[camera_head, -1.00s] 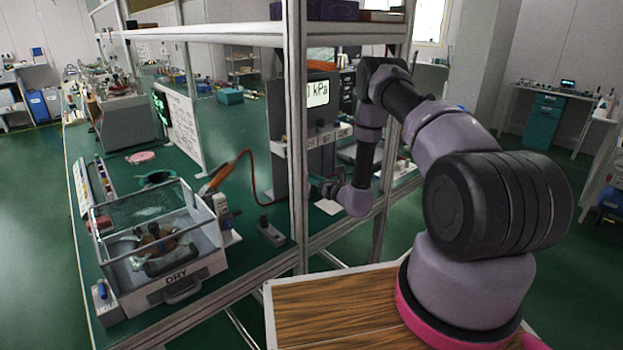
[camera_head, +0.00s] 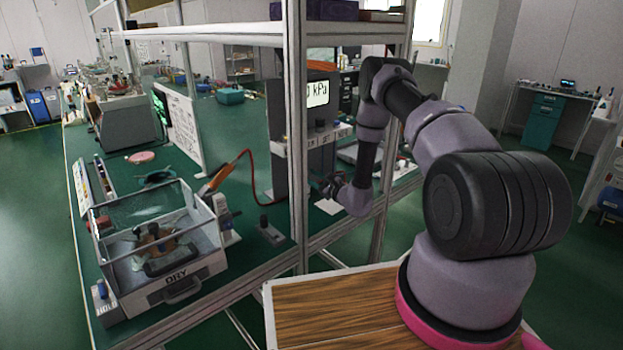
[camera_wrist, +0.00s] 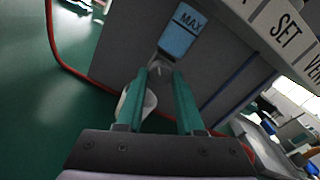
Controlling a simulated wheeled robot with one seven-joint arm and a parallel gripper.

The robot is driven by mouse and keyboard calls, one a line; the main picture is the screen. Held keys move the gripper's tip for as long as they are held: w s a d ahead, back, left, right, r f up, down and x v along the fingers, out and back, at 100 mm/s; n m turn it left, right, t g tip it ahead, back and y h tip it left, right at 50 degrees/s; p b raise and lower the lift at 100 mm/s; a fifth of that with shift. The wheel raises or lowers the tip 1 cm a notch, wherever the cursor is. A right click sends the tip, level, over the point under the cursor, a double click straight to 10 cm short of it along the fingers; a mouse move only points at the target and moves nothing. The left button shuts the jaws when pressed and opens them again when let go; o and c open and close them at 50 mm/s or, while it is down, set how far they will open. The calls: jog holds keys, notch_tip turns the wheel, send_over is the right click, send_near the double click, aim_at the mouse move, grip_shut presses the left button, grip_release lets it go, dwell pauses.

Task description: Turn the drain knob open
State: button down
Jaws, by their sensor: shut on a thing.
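The grey cabinet (camera_head: 281,130) with a kPa display (camera_head: 317,93) stands behind the frame post; it fills much of the wrist view (camera_wrist: 135,45). A blue window marked MAX (camera_wrist: 178,36) is on its face. My gripper (camera_wrist: 161,72) has its two teal fingers close together just below that window, shut on a small pale grey part that I take to be the drain knob (camera_wrist: 160,58). The fingers hide most of it, so its turn angle cannot be told. In the head view my gripper (camera_head: 326,187) is small and partly hidden at the cabinet's lower front.
A white rounded vessel (camera_wrist: 149,103) shows behind and below the fingers. A label strip with SET (camera_wrist: 284,32) juts out at upper right. A red hose (camera_head: 250,180) runs beside the cabinet. The frame post (camera_head: 297,150) stands left of my arm.

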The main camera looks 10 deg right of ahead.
jog(key=n, duration=0.5)
jog(key=shift+n, duration=0.3)
jog(key=shift+d+n, duration=0.1)
jog(key=shift+n, duration=2.1)
jog(key=c, duration=0.5)
grip_release()
jog(key=shift+c, duration=0.2)
jog(key=v, duration=1)
jog(key=shift+s+d, duration=0.15)
jog(key=shift+s, duration=0.2)
